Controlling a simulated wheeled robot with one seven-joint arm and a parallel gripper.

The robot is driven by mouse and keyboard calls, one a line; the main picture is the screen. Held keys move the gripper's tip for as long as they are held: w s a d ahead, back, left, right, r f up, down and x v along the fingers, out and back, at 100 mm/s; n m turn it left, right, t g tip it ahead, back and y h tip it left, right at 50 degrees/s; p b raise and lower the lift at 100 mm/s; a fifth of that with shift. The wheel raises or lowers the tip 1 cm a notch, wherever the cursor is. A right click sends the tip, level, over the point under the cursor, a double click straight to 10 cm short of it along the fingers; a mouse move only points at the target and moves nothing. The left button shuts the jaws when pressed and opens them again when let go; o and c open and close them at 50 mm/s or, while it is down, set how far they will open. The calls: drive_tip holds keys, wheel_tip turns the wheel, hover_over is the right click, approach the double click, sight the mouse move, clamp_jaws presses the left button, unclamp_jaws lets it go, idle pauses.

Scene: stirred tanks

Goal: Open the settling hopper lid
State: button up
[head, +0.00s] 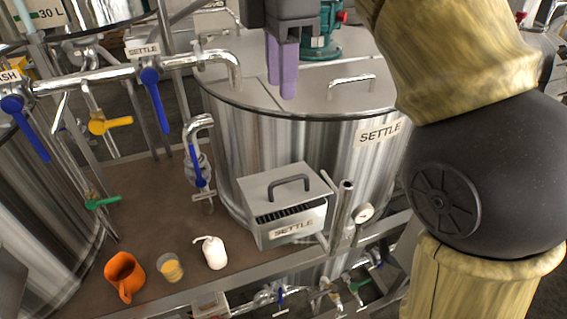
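The settling hopper (290,228) is a small metal box labelled SETTLE, fixed in front of the large SETTLE tank. Its flat lid (262,188) lies over the top, with a dark bar handle (289,182) on it. A dark slotted strip shows under the lid's front edge. My gripper (283,92) has purple fingers pointing down, above and behind the hopper, over the tank top and apart from the hopper handle. The two fingers overlap in this view, so their gap cannot be judged. Nothing shows held between them.
The large SETTLE tank (381,160) has a top handle (351,84) and a green motor (326,40). A blue-handled tap (196,165) stands left of the hopper. An orange mug (124,274), a glass (170,268) and a white bottle (214,253) stand on the brown deck (150,215).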

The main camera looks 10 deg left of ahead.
wheel_tip(320, 180, down, 18)
drive_tip(key=b, duration=0.2)
drive_tip(key=shift+d+r+b, duration=0.1)
drive_tip(key=shift+r+b, duration=0.15)
drive_tip(key=shift+b, duration=0.15)
idle(0.5)
clamp_jaws()
